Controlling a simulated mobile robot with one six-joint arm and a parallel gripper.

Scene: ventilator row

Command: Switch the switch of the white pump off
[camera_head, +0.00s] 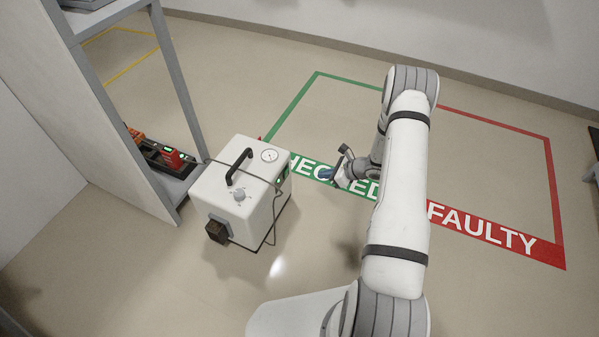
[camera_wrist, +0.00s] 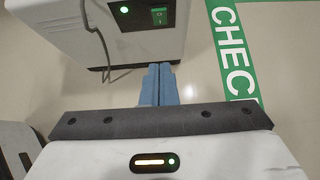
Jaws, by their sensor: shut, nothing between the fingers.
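The white pump (camera_head: 240,195) stands on the floor left of my arm in the head view. It has a black handle, a round gauge and a knob on top. In the wrist view the pump (camera_wrist: 58,38) fills the upper left. Its dark panel there carries a green rocker switch (camera_wrist: 160,16) and a lit green lamp (camera_wrist: 124,9). My gripper (camera_wrist: 159,72) is shut and empty, its blue fingers pointing toward the pump, below the switch in the picture and apart from it. In the head view my gripper (camera_head: 326,174) is right of the pump, with a gap between.
A shelf (camera_head: 170,100) with red and dark devices (camera_head: 165,155) stands left of the pump. A grey cable hangs over the pump's side. Green CHECKED (camera_head: 300,168) and red FAULTY (camera_head: 490,235) zones are marked on the floor behind. Floor in front of the pump is clear.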

